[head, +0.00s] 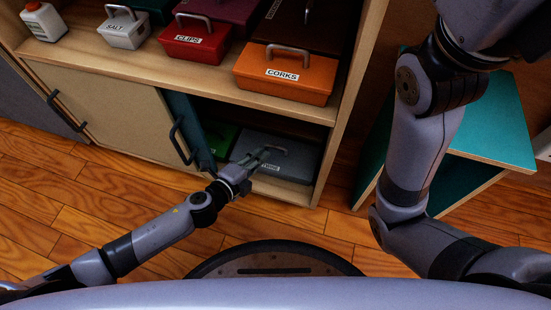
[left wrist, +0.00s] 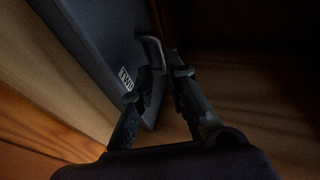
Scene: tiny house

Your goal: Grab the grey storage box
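The grey storage box (head: 297,161) sits on the lower shelf of the cabinet, with a metal handle on its lid and a white label partly hidden by my gripper. My left gripper (head: 262,157) reaches into the compartment over the front of the box, close to the handle. In the left wrist view the dark box (left wrist: 92,42) is tilted in the picture. The handle (left wrist: 154,48) shows at the fingertips of my left gripper (left wrist: 165,84). The fingers are apart, and I see no clear grip on the handle. My right gripper is out of view; only its arm shows.
A green box (head: 222,139) stands left of the grey one, beside a blue door panel (head: 186,121). The orange CORKS box (head: 285,78) and red CLIPS box (head: 197,43) sit on the shelf above. A teal-topped stand (head: 495,125) is at right.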

